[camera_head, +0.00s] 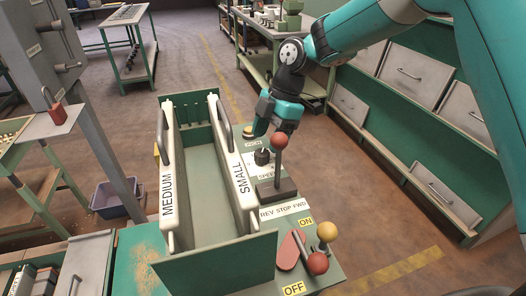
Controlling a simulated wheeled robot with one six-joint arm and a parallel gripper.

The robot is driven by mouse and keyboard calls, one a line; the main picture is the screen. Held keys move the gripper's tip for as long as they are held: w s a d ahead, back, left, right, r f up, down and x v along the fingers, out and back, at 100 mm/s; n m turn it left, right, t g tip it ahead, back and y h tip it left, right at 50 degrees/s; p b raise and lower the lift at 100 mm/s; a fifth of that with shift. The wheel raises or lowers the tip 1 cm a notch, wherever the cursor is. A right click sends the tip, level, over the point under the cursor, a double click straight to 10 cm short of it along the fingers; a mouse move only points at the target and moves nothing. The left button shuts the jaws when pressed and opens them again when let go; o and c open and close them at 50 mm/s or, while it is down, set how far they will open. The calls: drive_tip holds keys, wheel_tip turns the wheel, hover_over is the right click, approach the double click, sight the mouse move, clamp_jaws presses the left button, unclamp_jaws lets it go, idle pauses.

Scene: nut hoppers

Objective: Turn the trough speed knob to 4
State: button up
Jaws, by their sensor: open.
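The speed knob (262,157) is a small black knob on the green machine panel, just above a partly hidden SPEED label (267,175). Its pointer and scale numbers are too small or hidden to read. My gripper (261,142) points down just above the knob, its jaws open. I cannot tell whether the fingers are around the knob or only over it. A lever with a red ball (280,141) stands in front of the gripper's right side and hides part of it.
MEDIUM (168,190) and SMALL (242,172) panels flank the trough on the left. A PITCH label (252,142) lies behind the knob. Red-ball (318,263) and yellow-ball (327,231) levers stand at the front right. Green cabinets (400,120) line the right; floor between is clear.

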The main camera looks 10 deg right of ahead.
sight(262, 152)
drive_tip(key=shift+x, duration=1.95)
drive_tip(key=c, duration=0.9)
